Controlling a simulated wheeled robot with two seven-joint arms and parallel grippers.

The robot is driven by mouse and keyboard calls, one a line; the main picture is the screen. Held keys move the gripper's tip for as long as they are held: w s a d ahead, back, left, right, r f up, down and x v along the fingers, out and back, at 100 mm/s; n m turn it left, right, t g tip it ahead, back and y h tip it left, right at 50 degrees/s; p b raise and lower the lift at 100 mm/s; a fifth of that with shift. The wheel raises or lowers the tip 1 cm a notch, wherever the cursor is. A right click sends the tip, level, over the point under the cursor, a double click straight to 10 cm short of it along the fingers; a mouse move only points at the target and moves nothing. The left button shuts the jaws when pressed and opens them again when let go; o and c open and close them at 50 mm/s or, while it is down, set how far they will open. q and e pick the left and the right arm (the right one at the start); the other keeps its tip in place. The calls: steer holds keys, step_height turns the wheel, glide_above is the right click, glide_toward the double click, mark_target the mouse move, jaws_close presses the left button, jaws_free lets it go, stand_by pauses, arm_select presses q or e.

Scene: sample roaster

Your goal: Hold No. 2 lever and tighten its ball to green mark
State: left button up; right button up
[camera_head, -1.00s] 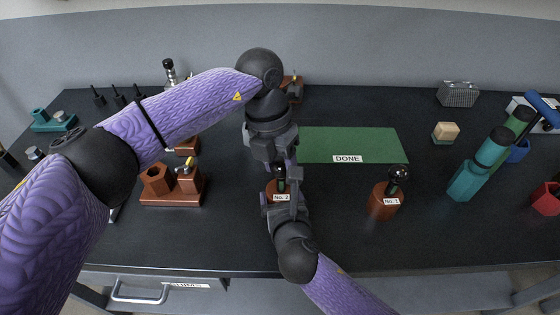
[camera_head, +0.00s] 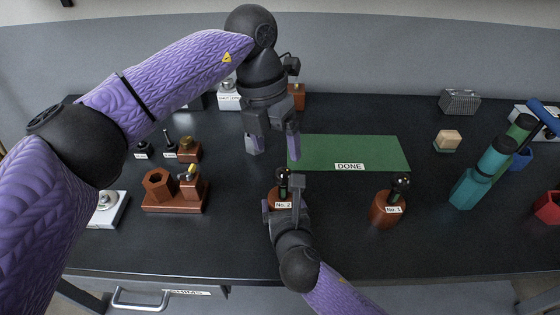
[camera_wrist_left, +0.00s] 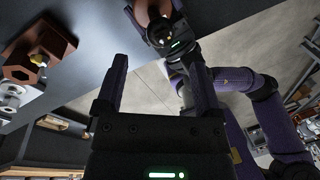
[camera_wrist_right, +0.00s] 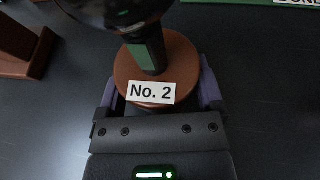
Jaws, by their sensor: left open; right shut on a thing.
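The No. 2 lever has a round brown base (camera_head: 281,196) with a white label, a dark stem and a black ball (camera_head: 283,174). In the right wrist view its base (camera_wrist_right: 180,65) is between my purple fingers, and a green mark (camera_wrist_right: 143,52) shows on the stem below the black ball (camera_wrist_right: 115,10). My right gripper (camera_head: 286,212) is shut on the base, which stands on the table. My left gripper (camera_head: 274,148) is open and empty, above and behind the ball, clear of it.
A second brown lever (camera_head: 384,212) with a black ball stands to the right. A green DONE mat (camera_head: 380,150) lies behind. A brown block with a hex socket (camera_head: 175,204) is at the left. Teal and green cylinders (camera_head: 476,187) stand at the right. Table between levers is clear.

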arm_select(q)
steer(key=shift+w+a+r, duration=0.1)
steer(key=shift+a+r, duration=0.05)
steer(key=shift+r, duration=0.7)
